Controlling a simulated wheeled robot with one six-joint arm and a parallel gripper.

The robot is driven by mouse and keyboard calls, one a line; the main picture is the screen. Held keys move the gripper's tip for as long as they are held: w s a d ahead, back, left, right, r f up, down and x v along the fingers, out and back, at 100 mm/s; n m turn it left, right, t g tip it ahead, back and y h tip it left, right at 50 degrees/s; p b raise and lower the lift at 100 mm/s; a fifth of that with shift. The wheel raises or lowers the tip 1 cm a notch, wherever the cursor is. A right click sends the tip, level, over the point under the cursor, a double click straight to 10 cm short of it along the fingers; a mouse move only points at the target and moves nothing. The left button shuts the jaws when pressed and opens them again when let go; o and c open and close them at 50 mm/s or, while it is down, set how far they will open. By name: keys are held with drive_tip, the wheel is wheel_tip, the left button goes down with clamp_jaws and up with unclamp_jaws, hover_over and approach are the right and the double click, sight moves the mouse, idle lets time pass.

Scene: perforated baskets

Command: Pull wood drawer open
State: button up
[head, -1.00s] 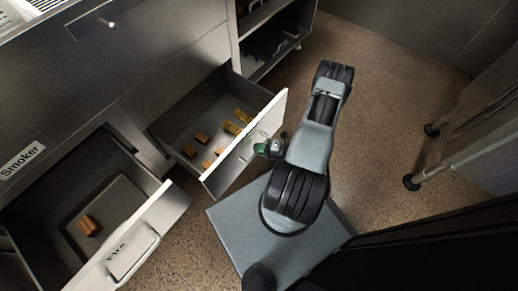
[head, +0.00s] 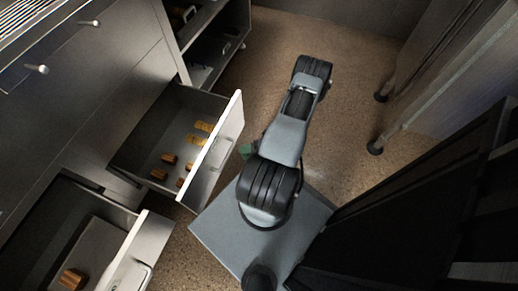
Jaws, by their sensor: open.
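A grey drawer (head: 238,104) with wood pieces in it stands pulled out from the cabinet in the head view. Several brown and yellow wood blocks (head: 203,127) lie on its floor. Its pale front carries a handle (head: 221,150). My gripper (head: 248,150) is mostly hidden behind my arm; only a small greenish part shows, just right of the drawer front. It is open and appears slightly apart from the handle; the fingertips cannot be made out.
A second drawer (head: 150,240) at the lower left is also open, with a wood block (head: 72,279) inside. An open shelf (head: 212,62) stands behind. Brown floor (head: 345,100) is free to the right, before a legged table (head: 440,80).

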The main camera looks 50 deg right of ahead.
drive_tip(key=shift+p+v, duration=0.4)
drive_tip(key=shift+v, duration=2.55)
drive_tip(key=shift+r, duration=0.1)
drive_tip(key=w+a+r+n+g+h+p, duration=0.1)
drive_tip(key=w+a+r+n+g+p, duration=0.2)
drive_tip(key=r+n+p, duration=0.65)
drive_tip(key=w+r+n+g+h+p, duration=0.1)
drive_tip(key=w+r+n+g+p, duration=0.35)
drive_tip(key=r, duration=1.05)
drive_tip(key=w+a+r+n+g+h+p, duration=0.1)
drive_tip(key=a+r+n+g+p, duration=0.3)
drive_tip(key=r+n, duration=0.75)
drive_tip(key=a+r+n+t+h+p, duration=0.1)
drive_tip(key=a+r+n+h+p, duration=0.3)
drive_tip(key=r+n, duration=0.6)
drive_tip(key=s+a+r+n+t+h+p, duration=0.1)
drive_tip(key=a+r+n+p, duration=0.5)
drive_tip(key=r, duration=1.5)
drive_tip(key=n+t+h+p, duration=0.1)
drive_tip(key=n+h+p, duration=0.1)
drive_tip(key=n, duration=0.3)
drive_tip(key=shift+a+r+h+p, duration=0.35)
drive_tip(key=shift+h+p, duration=0.05)
drive_tip(key=shift+p, duration=0.15)
drive_tip(key=shift+s+t, duration=0.15)
drive_tip(key=shift+t, duration=0.1)
